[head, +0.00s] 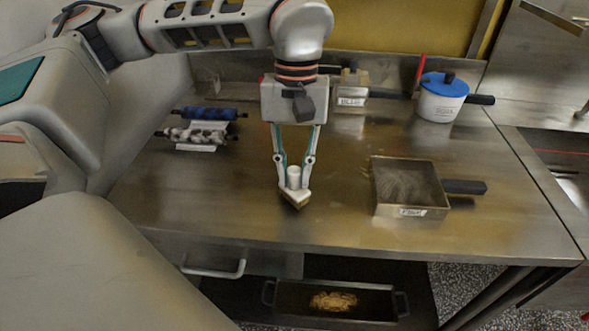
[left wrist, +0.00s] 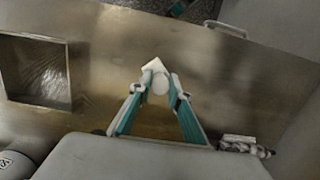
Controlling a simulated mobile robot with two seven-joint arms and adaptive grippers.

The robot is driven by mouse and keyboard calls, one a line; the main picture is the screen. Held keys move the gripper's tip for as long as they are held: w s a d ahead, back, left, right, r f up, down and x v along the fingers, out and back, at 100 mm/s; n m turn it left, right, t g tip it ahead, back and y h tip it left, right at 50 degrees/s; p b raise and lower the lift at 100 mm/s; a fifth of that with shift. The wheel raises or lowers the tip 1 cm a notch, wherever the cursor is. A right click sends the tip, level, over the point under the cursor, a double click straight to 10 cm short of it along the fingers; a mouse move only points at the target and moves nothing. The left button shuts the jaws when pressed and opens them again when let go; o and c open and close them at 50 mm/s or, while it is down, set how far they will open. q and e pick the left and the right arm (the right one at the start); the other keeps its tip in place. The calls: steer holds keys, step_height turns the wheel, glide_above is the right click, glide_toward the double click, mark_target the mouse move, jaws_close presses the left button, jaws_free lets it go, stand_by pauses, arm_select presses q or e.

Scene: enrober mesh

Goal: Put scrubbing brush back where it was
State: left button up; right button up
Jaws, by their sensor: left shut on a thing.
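The scrubbing brush (head: 294,197) has a white upright knob, a white pointed base and brown bristles below. My left gripper (head: 293,170) points down and is shut on the knob, over the middle front of the steel table (head: 250,222). I cannot tell whether the bristles touch the table or hang just above it. In the left wrist view, the brush's white base (left wrist: 153,65) shows between and beyond the fingertips of my left gripper (left wrist: 161,84). My right gripper is not in view.
A square metal pan (head: 408,185) with a dark handle stands to the right. A white pot (head: 440,104) with a blue lid and a labelled metal container (head: 351,98) stand at the back. Two rollers (head: 205,124) lie at the left. A tray (head: 332,298) sits below. Table around the brush is clear.

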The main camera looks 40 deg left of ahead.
arm_select(q)
steer(key=shift+f, duration=0.15)
steer(key=o, duration=1)
steer(key=shift+c, duration=0.2)
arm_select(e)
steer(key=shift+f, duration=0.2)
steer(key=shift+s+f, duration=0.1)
arm_select(q)
steer(key=r, duration=0.4)
steer(key=w+r+p, duration=0.1)
steer(key=r, duration=0.3)
steer(key=a+r+p, duration=0.1)
steer(key=r, duration=0.3)
steer(key=shift+w+r, duration=0.1)
steer(key=shift+w, duration=0.2)
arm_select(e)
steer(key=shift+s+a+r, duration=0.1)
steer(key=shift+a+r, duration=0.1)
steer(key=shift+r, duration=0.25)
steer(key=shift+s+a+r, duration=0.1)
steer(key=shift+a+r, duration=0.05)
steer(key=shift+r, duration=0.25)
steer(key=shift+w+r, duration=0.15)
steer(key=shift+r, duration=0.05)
